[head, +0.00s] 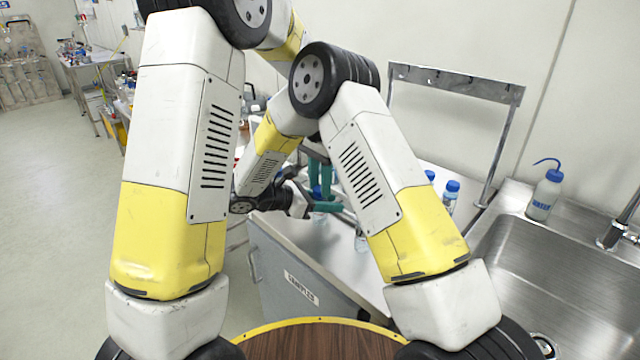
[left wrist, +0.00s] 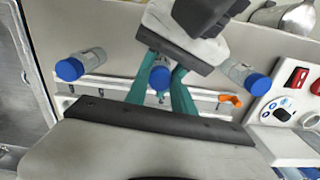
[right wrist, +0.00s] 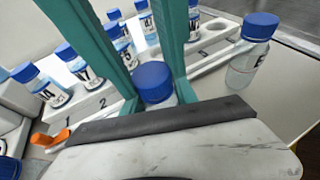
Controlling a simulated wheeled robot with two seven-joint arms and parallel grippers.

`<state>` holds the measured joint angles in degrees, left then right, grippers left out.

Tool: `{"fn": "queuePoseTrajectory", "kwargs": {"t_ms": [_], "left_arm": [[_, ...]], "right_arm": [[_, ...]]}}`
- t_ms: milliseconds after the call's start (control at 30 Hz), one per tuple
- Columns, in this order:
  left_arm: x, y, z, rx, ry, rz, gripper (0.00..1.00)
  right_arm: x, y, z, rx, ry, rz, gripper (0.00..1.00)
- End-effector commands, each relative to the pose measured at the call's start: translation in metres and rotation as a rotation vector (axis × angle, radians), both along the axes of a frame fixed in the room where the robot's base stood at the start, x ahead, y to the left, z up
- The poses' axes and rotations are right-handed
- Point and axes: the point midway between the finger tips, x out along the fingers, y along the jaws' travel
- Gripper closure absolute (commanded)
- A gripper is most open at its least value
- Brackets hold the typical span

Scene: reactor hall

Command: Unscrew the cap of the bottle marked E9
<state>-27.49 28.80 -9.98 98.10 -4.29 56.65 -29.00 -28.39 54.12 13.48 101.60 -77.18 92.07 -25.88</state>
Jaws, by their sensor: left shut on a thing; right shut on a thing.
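The blue cap (right wrist: 153,80) of one clear bottle (right wrist: 166,101) sits between teal fingers. It also shows in the left wrist view (left wrist: 158,78). My left gripper (head: 318,187) points down from above and is shut on this cap. My right gripper (head: 331,207) comes in level from the side, lower down, and is shut on the bottle's body. The bottle stands upright with the cap on it. Its marking is hidden, so I cannot read E9. The right fingertips are mostly hidden in the right wrist view.
Another blue-capped bottle (right wrist: 250,55) stands close by on the right. Several more stand behind and left by a white rack (right wrist: 212,50). An orange piece (right wrist: 48,138) sits beside the rack. A wash bottle (head: 545,192) stands by the steel sink (head: 510,285) at the right.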

Motion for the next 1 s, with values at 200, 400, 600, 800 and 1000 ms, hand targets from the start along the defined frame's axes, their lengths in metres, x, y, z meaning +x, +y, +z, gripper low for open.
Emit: {"fn": "queuePoseTrajectory", "kwargs": {"t_ms": [200,400,600,800,1000], "left_arm": [[0.0004,-0.0007,0.0005,0.001,-0.001,0.474,1.00],[0.0007,-0.0005,0.0007,0.002,-0.001,0.681,1.00],[0.0008,-0.0002,0.0008,0.002,-0.001,0.698,1.00],[0.0008,-0.0002,0.0008,0.002,-0.001,0.697,0.52],[0.0005,0.0003,0.0006,0.002,-0.001,0.696,0.48]], "right_arm": [[-0.0004,0.0001,-0.0002,0.000,0.000,0.000,1.00],[-0.0004,0.0001,-0.0002,0.000,0.000,0.000,1.00],[-0.0005,0.0003,-0.0003,0.000,0.001,0.000,1.00],[-0.0005,0.0002,-0.0003,0.000,0.001,0.000,1.00],[-0.0002,-0.0002,-0.0001,0.000,0.000,-0.001,1.00]]}}
